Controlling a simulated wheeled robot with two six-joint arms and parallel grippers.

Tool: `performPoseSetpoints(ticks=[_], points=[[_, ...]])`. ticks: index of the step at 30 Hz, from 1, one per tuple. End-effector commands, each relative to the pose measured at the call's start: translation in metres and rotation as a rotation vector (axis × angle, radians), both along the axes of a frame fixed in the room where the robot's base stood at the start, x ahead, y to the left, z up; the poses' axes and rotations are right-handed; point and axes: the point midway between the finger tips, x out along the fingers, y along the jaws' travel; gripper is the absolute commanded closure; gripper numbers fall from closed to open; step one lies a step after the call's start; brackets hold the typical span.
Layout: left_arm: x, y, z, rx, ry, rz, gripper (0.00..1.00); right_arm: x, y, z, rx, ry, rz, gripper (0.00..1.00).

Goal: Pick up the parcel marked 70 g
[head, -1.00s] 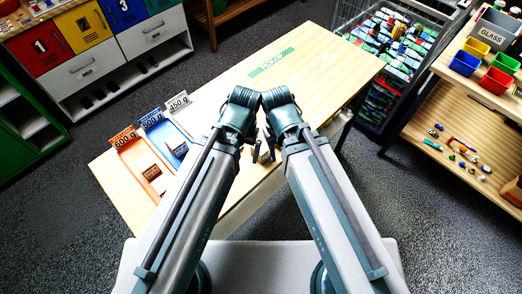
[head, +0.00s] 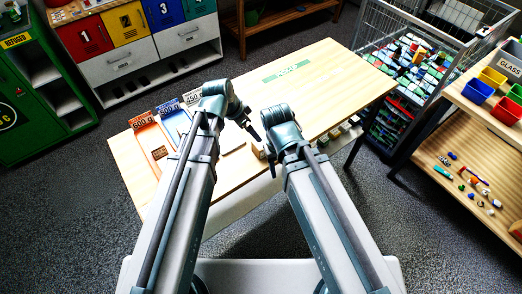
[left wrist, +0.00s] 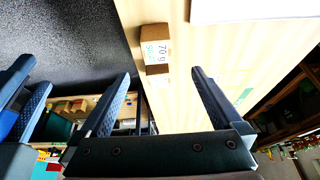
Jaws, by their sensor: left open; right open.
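The parcel marked 70 g (left wrist: 155,45) is a small brown box with a white and green label in the left wrist view. It sits near the edge of the pale wooden table (left wrist: 205,55). My left gripper (left wrist: 161,74) is open and empty, its fingers pointing toward the parcel with a gap left. In the head view a small brown box (head: 257,151), apparently this parcel, shows between the arms. My left gripper (head: 250,127) is beyond it, partly hidden by its wrist. My right gripper (head: 270,160) is open beside it at the table's front edge.
An orange tray (head: 146,137) holding a small brown box and a blue tray (head: 176,124) stand at the table's left, with weight signs behind. A wire cart (head: 376,42) stands right.

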Motion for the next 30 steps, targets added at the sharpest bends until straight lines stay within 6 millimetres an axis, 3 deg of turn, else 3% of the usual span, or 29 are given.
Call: performPoseSetpoints(ticks=[8,21,30], points=[[0.003,-0.005,-0.020,0.002,0.001,0.000,0.00,0.000,0.000,-0.020,0.000,0.000,-0.001,0.50],[0.016,-0.024,-0.078,0.002,0.002,0.000,0.00,0.000,0.000,-0.078,0.000,0.000,-0.001,0.50],[0.017,-0.027,-0.081,0.002,0.002,0.002,0.00,0.000,0.000,-0.081,0.000,0.000,-0.001,0.50]])
